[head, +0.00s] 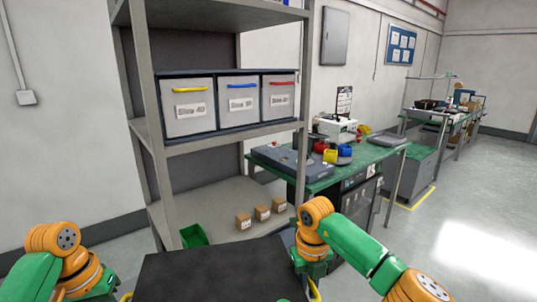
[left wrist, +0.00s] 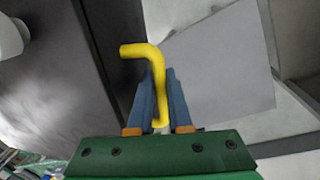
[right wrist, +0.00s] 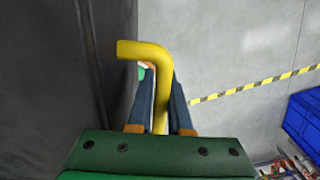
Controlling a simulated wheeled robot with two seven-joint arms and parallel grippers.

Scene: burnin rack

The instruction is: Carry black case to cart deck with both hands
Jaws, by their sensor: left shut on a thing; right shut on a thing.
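The black case (head: 212,270) is at the bottom middle of the head view, its dark flat top facing up, between my two arms. My left gripper (left wrist: 158,100) is shut on a yellow handle (left wrist: 160,62) of the case in the left wrist view. My right gripper (right wrist: 163,102) is shut on the other yellow handle (right wrist: 158,60) in the right wrist view. The dark side wall of the case (right wrist: 60,80) fills the left of the right wrist view. In the head view both sets of fingers are mostly hidden. I cannot identify the cart deck.
A grey shelf rack (head: 165,145) stands ahead, with labelled bins (head: 188,119), small cardboard boxes (head: 262,213) and a green bin (head: 194,235). A green-topped workbench (head: 375,150) stands to the right. A blue crate (right wrist: 305,122) is near a yellow-black floor stripe (right wrist: 250,85). Open floor lies far right.

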